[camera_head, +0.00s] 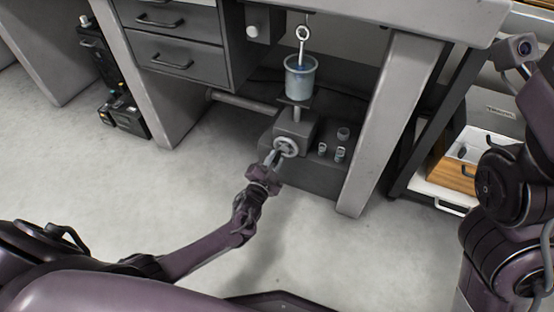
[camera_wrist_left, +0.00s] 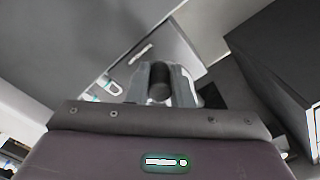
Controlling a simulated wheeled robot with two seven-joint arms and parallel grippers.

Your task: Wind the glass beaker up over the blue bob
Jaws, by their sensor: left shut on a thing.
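The glass beaker (camera_head: 300,82) stands on a small plate atop the jack under the table. A metal ring and rod (camera_head: 303,34) hang down into the beaker's mouth. A bluish patch shows inside, but I cannot clearly tell the blue bob from the beaker's contents. The jack's pale handwheel (camera_head: 287,147) faces me below the beaker. My left gripper (camera_head: 272,158) is at the wheel's lower left, shut on its knob. In the left wrist view the dark knob (camera_wrist_left: 160,84) sits between the fingers. My right arm is at the right edge; its gripper is not in view.
Several small weights (camera_head: 340,153) stand on the dark base right of the jack. A table leg (camera_head: 385,125) rises to the right, and grey drawers (camera_head: 178,45) hang at the left. The floor in front is clear.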

